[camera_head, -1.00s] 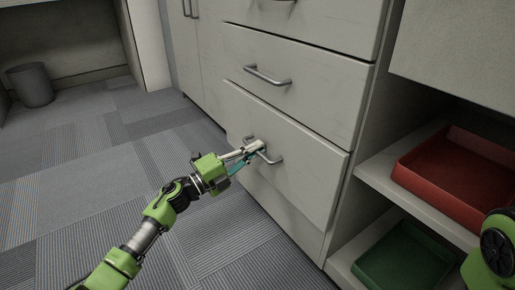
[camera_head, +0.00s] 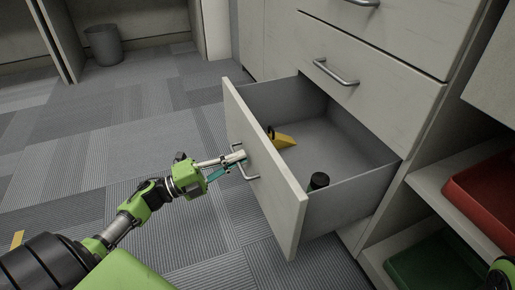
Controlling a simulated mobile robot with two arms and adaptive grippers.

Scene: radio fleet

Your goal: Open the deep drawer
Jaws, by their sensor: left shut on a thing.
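The deep drawer (camera_head: 275,180) is the lowest one in the cabinet and stands pulled far out, with its inside in view. My left gripper (camera_head: 236,160) is shut on the bar handle (camera_head: 246,170) on the drawer's front. A yellow object (camera_head: 285,140) and a dark cylinder (camera_head: 319,181) with a green band are in the drawer. Only a small green part of my right arm shows at the lower right edge; its gripper is out of view.
A shut drawer with a bar handle (camera_head: 336,72) is above the open one. On the right, shelves hold a red tray (camera_head: 485,190) and a green tray (camera_head: 432,268). A grey bin (camera_head: 103,45) stands at the back left. The carpet on the left is mostly clear.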

